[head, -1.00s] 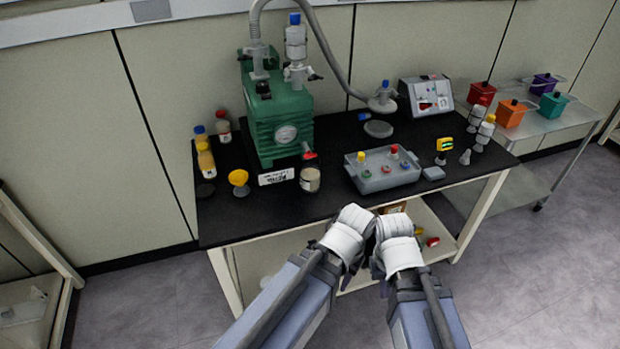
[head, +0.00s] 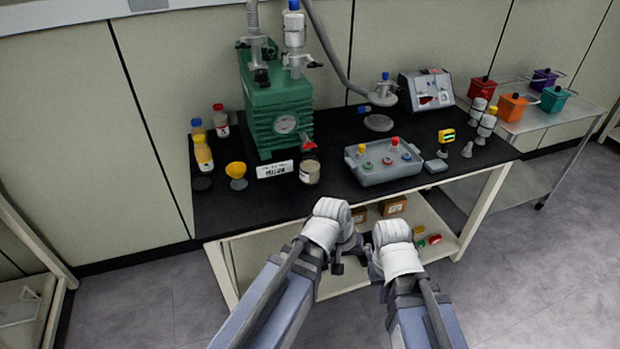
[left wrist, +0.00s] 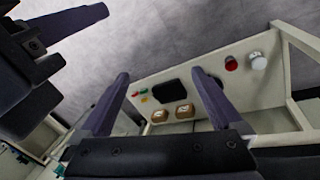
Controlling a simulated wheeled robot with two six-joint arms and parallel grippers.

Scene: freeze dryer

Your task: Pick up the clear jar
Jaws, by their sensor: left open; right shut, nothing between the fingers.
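A clear jar (head: 309,172) with pale beige contents stands upright on the black bench top, near its front edge, right of a white label block. My left gripper (head: 338,264) is in front of the bench, below its top and apart from the jar. Its two fingers are spread and empty in the left wrist view (left wrist: 160,92), pointing toward the lower shelf. My right gripper (head: 376,266) is beside it on the right, also away from the jar; its fingertips are hard to see in the head view. Part of it shows in the left wrist view (left wrist: 80,25).
A green pump (head: 280,122) stands behind the jar. The lower shelf (left wrist: 215,100) holds brown boxes (left wrist: 185,111) and small coloured items. Bare black bench lies between jar and tray.

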